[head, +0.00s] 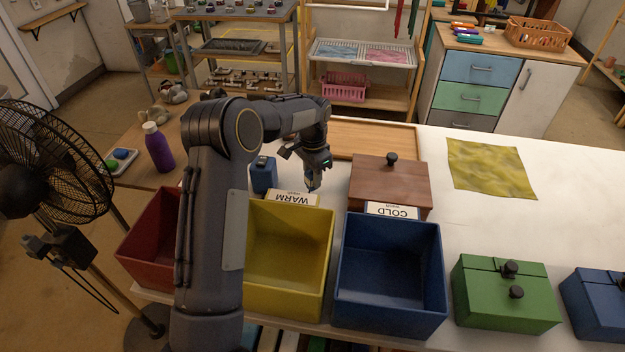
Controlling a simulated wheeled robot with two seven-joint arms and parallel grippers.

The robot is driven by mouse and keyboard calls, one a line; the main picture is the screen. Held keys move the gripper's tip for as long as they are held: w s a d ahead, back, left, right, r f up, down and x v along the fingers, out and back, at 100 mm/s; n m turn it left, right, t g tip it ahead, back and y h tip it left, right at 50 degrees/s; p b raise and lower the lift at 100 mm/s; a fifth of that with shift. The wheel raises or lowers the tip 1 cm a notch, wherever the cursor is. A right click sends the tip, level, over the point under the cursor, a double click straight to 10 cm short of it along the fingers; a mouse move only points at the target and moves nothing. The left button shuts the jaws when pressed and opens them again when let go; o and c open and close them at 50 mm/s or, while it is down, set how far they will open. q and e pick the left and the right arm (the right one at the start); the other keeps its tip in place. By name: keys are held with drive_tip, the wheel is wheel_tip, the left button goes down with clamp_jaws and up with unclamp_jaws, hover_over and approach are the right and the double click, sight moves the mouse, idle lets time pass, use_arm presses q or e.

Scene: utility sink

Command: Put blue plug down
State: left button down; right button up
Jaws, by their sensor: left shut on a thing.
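My left gripper (312,183) reaches over the white table, behind the yellow bin and left of the wooden box. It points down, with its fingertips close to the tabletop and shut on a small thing. Only a bit of blue shows at the fingertips; I take this to be the blue plug, mostly hidden by the fingers. I cannot tell whether it touches the table. My right gripper is not in view.
A yellow bin (308,262) and a blue bin (392,312) stand in front, with a red bin (150,235) at left. A lidded wooden box (385,180) stands right of the gripper. A blue container (263,174) stands left. The table is clear around the yellow cloth (490,168).

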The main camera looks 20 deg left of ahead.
use_arm(q)
drive_tip(key=shift+f, duration=1.15)
drive_tip(key=shift+f, duration=0.1)
drive_tip(key=c, duration=1.1)
unclamp_jaws()
drive_tip(key=shift+o, duration=0.2)
